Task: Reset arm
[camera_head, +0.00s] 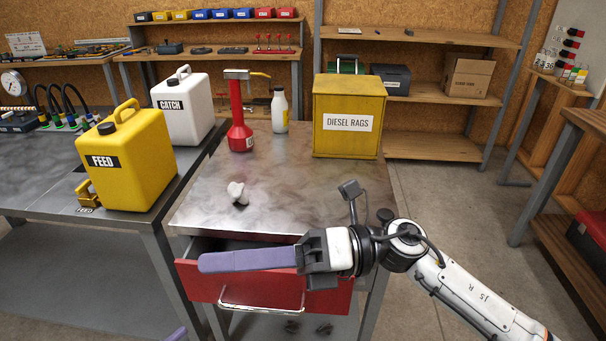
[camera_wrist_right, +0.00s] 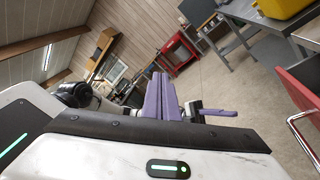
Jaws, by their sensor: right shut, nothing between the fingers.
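My right arm reaches in from the lower right of the head view. My right gripper (camera_head: 203,263) has purple fingers pressed together with nothing between them. The fingers point left, over the open red drawer (camera_head: 240,290) and in front of the cabinet top. In the right wrist view, the same shut purple fingers (camera_wrist_right: 160,90) point up the picture. A small purple tip of my left gripper (camera_head: 177,335) shows at the bottom edge of the head view. Most of it is cut off, so its opening cannot be seen.
Yellow FEED (camera_head: 130,160) and white CATCH (camera_head: 183,108) cans stand left. Floor (camera_head: 450,215) at right is clear.

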